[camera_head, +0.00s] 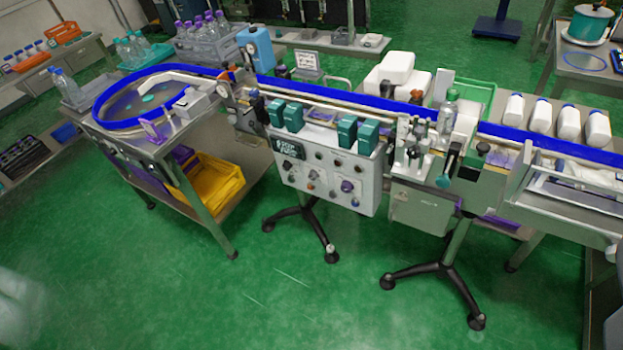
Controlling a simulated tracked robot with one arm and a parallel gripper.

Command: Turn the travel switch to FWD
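A light grey control panel (325,195) hangs on the front of the conveyor, near the middle of the view. It carries several small knobs and buttons and a dark label plate (289,149). The lettering is too small to read, so I cannot tell which knob is the travel switch or where it points. My gripper is not recognisable in this view. A blurred pale shape shows at the lower left edge, and I cannot tell what it is.
Tripod feet (331,254) stand below the panel, with more (476,321) to the right. A round turntable (148,103) with a yellow crate (214,181) beneath is at left. White bottles (541,115) stand at right. The green floor (270,300) in front is clear.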

